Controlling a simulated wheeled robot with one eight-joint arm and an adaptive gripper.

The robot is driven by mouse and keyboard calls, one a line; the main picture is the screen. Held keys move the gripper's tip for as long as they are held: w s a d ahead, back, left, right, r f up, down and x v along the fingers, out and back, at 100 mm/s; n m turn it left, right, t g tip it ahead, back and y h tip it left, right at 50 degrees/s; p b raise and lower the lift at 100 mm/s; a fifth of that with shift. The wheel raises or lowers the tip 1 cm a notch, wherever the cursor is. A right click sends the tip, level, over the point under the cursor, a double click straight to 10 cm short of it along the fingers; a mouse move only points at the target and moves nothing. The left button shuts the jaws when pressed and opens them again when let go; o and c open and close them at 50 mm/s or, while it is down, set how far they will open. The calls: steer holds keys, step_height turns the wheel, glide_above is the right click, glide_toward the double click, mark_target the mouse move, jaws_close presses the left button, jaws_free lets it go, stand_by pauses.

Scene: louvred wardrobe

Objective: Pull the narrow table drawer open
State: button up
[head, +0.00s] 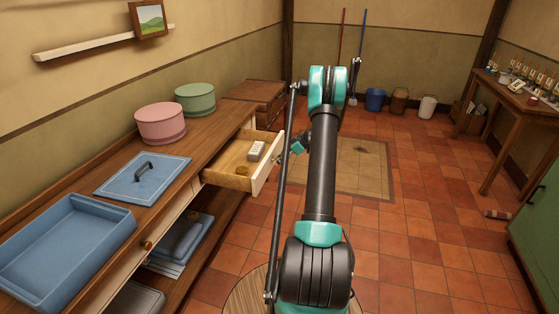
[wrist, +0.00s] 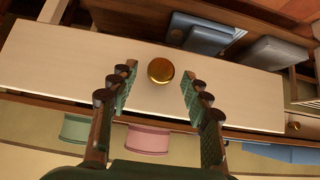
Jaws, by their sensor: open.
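The table drawer (head: 243,168) stands pulled out from the long wooden table in the head view, its inside showing. A pale block (head: 256,150) and a small round brown thing (head: 242,171) lie in it. In the wrist view its cream front (wrist: 60,58) fills the middle, with a round brass knob (wrist: 160,70). My gripper (wrist: 159,77) is open, its two fingers apart on either side of the knob, with gaps showing on both sides.
A blue tray (head: 65,245), blue lid (head: 143,179), pink box (head: 160,123) and green box (head: 195,98) stand on the tabletop (head: 208,150). Another knob (head: 148,245) shows nearer on the table front. Blue items (head: 182,238) lie on the lower shelf. The tiled floor (head: 430,220) right of my arm is mostly clear.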

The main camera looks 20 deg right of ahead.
steer(key=v, duration=1.1)
steer(key=shift+f, duration=0.1)
steer(key=s+a+r+m+g+h, duration=0.1)
steer(key=s+a+r+m+h, duration=0.2)
steer(key=s+a, duration=0.55)
steer(key=s+a+r+m+g, duration=0.1)
steer(key=s+a+r+m, duration=0.2)
steer(key=s+a+r, duration=0.45)
steer(key=s+a+f+m+h, duration=0.1)
steer(key=s+a, duration=0.2)
steer(key=s, duration=0.5)
steer(key=s+a+f+m+h, duration=0.1)
steer(key=s+a+f+m, duration=0.1)
steer(key=s, duration=0.6)
steer(key=s+a+f+m+t+h, duration=0.1)
steer(key=s+a, duration=0.3)
steer(key=s, duration=0.4)
steer(key=shift+s+f+m+h, duration=0.4)
steer(key=shift+f+h, duration=0.2)
steer(key=shift+f, duration=0.1)
